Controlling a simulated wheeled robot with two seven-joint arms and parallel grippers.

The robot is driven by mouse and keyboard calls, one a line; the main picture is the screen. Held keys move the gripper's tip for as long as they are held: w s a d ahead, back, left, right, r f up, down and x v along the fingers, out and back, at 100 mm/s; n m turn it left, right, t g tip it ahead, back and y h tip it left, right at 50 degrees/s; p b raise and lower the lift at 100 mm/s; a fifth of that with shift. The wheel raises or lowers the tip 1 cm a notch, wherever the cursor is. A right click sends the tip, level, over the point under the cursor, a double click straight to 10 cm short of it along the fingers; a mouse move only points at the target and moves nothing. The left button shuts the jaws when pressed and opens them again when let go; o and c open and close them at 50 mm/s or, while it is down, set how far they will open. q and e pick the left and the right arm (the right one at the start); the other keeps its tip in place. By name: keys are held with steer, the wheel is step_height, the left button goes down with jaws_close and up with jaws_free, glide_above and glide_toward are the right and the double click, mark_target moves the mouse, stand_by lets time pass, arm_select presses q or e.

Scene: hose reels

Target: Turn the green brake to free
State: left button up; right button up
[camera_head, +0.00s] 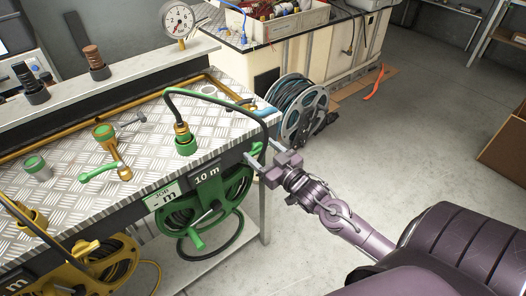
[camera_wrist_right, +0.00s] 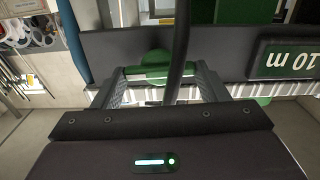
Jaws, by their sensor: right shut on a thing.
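The green reel (camera_head: 205,213) hangs under the bench edge, below the dark panel with the "10 m" label (camera_head: 207,174). My right gripper (camera_head: 263,154) is at the right end of that panel. In the right wrist view its fingers (camera_wrist_right: 158,78) are shut on the green brake (camera_wrist_right: 156,73), a green bar that spans the gap between them. The black hose (camera_wrist_right: 181,45) passes in front of the brake there and hides part of it. In the head view my gripper hides the brake. The brake's setting cannot be read. My left gripper is out of view.
A yellow reel (camera_head: 105,262) hangs to the left. The green hose nozzle (camera_head: 184,140) and several green and brass fittings stand on the metal bench top (camera_head: 60,208). A grey-blue hose reel (camera_head: 297,108) stands on the floor behind my gripper. Floor to the right is mostly clear.

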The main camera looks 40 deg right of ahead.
steer(key=n+p, duration=0.1)
steer(key=n, duration=0.2)
steer(key=shift+a+r+n+p, duration=0.1)
steer(key=shift+n+p, duration=0.2)
steer(key=shift+p, duration=0.1)
steer(key=n+p, duration=0.1)
steer(key=n, duration=0.3)
steer(key=shift+n+p, duration=0.3)
steer(key=n+p, duration=0.1)
steer(key=n, duration=0.4)
steer(key=shift+a+p, duration=0.1)
steer(key=shift+p, duration=0.2)
steer(key=shift+f+n+p, duration=0.15)
steer(key=shift+n+p, duration=0.05)
steer(key=shift+n, duration=0.85)
steer(key=shift+f+n+p, duration=0.15)
steer(key=shift+n+p, duration=0.05)
steer(key=shift+n, duration=0.85)
steer(key=o, duration=1)
